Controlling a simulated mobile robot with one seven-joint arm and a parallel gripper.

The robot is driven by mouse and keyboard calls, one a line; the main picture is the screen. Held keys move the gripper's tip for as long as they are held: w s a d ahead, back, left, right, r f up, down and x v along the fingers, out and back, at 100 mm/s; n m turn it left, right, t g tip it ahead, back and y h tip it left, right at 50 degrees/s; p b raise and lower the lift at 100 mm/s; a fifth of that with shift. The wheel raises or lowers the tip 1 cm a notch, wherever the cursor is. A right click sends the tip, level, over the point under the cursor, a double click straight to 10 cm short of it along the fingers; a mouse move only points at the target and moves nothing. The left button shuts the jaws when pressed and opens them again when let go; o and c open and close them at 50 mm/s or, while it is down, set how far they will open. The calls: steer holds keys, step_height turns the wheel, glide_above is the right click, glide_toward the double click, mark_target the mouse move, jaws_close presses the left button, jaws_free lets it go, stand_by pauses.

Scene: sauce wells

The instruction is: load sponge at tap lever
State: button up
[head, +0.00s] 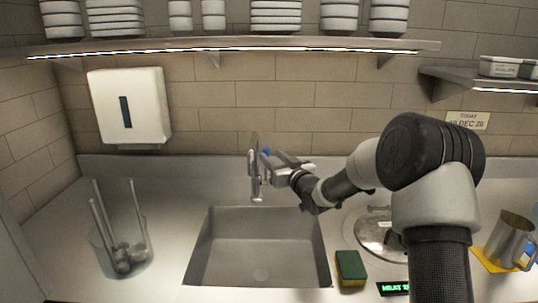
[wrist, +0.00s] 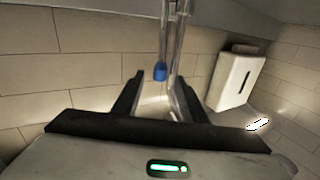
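The sponge (head: 350,267), dark green with a yellow side, lies on the counter just right of the sink's front corner. The metal tap (head: 254,180) stands at the back of the sink, with a blue-tipped lever (head: 266,152). My gripper (head: 270,160) is at the tap's right side, close to the lever, far from the sponge. In the wrist view my gripper (wrist: 160,98) is open, its two dark fingers apart and nothing held. The blue lever tip (wrist: 160,72) shows just beyond and between the fingertips. I cannot tell whether they touch it.
The empty sink (head: 258,245) is in the middle. A clear container (head: 122,248) with ladles stands at left. A round metal lid (head: 380,235) lies right, partly behind my arm. A steel jug (head: 508,240) stands far right. A shelf (head: 230,45) with stacked dishes hangs above.

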mark_target(268, 153)
steer(key=shift+x, duration=1.65)
jaws_close()
